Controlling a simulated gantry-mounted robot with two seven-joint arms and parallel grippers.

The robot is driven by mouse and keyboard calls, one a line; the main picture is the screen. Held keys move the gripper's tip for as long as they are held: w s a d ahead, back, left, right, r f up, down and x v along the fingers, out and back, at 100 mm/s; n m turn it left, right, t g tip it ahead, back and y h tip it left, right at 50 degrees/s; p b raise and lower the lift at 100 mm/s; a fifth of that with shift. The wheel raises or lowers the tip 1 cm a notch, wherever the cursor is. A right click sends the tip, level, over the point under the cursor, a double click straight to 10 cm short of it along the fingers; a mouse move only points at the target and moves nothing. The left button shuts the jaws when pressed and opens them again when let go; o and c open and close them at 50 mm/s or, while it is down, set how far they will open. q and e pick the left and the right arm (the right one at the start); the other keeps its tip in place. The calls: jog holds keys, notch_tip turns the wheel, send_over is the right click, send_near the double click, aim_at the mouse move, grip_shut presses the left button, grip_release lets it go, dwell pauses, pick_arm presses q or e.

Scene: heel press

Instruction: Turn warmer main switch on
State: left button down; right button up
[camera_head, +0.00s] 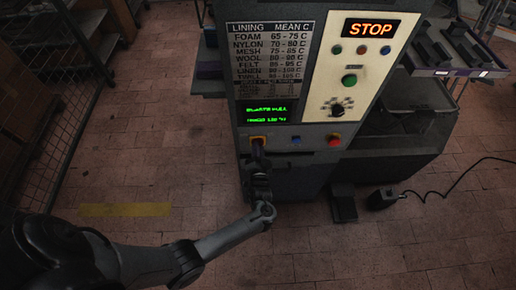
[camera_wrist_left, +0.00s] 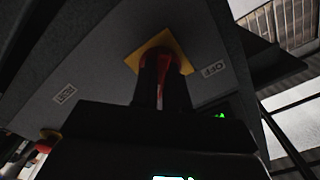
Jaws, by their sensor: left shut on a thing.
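The warmer main switch is a red rotary handle (camera_wrist_left: 172,90) on a yellow square plate (camera_wrist_left: 158,43), with an OFF label (camera_wrist_left: 213,69) beside it in the left wrist view. In the head view the yellow plate (camera_head: 251,139) is at the lower left of the machine's front panel. My left gripper (camera_head: 257,147) reaches up to it from below. In the wrist view its dark fingers (camera_wrist_left: 162,66) stand on both sides of the red handle and are shut on it. The fingers hide part of the handle, so its exact angle is hard to tell. My right gripper is not in view.
The machine front has a lit STOP sign (camera_head: 371,28), a green button (camera_head: 349,80), a black knob (camera_head: 337,107), a blue button (camera_head: 296,140) and a red button (camera_head: 334,140). A green text display (camera_head: 268,112) is lit. A foot pedal (camera_head: 343,205) stands on the floor.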

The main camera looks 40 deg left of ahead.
pick_arm(q)
jog(key=c, duration=1.1)
grip_release()
jog(key=shift+c, duration=0.2)
jog(key=p+v, duration=0.1)
jog(key=v, duration=0.9)
jog(key=shift+s+d, duration=0.3)
jog(key=shift+f, duration=0.1)
